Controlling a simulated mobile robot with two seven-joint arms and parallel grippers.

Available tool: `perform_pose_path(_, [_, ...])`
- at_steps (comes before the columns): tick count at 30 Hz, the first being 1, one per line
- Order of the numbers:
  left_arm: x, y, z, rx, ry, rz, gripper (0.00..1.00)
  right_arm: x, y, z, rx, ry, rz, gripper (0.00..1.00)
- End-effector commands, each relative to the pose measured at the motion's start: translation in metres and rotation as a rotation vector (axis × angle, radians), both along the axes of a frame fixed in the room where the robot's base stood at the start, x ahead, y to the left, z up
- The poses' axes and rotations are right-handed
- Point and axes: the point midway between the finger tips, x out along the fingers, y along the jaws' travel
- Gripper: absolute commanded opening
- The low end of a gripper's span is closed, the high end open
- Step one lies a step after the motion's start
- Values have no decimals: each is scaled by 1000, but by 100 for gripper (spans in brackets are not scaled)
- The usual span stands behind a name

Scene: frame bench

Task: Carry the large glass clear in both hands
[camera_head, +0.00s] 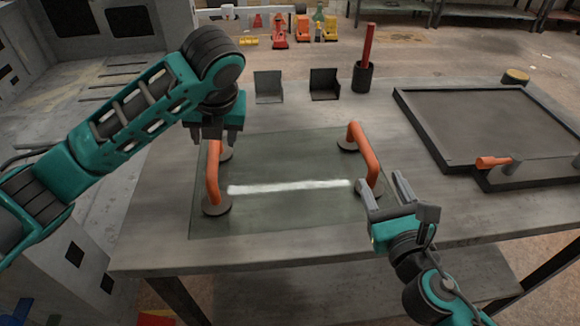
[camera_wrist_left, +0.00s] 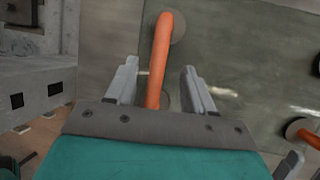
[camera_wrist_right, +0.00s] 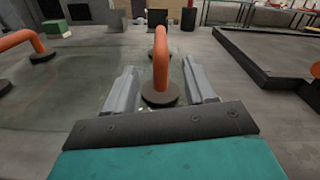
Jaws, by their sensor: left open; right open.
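The large glass (camera_head: 285,212) is a clear greenish pane lying flat on the grey bench, with a white streak of glare across it. An orange handle with round dark feet stands at its left (camera_head: 212,180) and another at its right (camera_head: 364,158). My left gripper (camera_head: 215,140) is open above the left handle; in the left wrist view that handle (camera_wrist_left: 160,60) runs between the fingers. My right gripper (camera_head: 382,186) is open beside the near foot of the right handle; in the right wrist view that handle (camera_wrist_right: 160,65) stands between and beyond the fingertips. Neither gripper visibly grips a handle.
A dark shallow tray-like frame (camera_head: 490,125) with an orange-handled part (camera_head: 493,162) takes up the bench's right. Two small dark brackets (camera_head: 325,84) and a cup with a red stick (camera_head: 363,76) stand at the back. The bench front is clear.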

Motion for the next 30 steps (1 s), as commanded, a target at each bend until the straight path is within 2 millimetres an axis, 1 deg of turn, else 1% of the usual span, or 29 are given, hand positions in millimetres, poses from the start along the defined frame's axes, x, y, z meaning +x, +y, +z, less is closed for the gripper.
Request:
perform_pose_path(1, [0,1,-8,-2,8,3,53,7,2,1,0,-2,-1,55])
perform_pose_path(9, [18,16,-52,2,5,3,53,55,12,1,0,-2,-1,55])
perform_pose_path(12, [22,19,-63,2,5,4,53,67,15,1,0,-1,-1,55])
perform_pose_path(15, [25,21,-70,2,3,3,53,76,17,0,0,0,-1,55])
perform_pose_path(19, [27,22,-75,2,2,2,53,81,18,0,0,1,0,55])
perform_pose_path(27, [27,22,-76,1,2,1,53,81,18,0,0,0,0,55])
perform_pose_path(30, [27,22,-76,1,2,1,44,81,18,0,0,0,0,46])
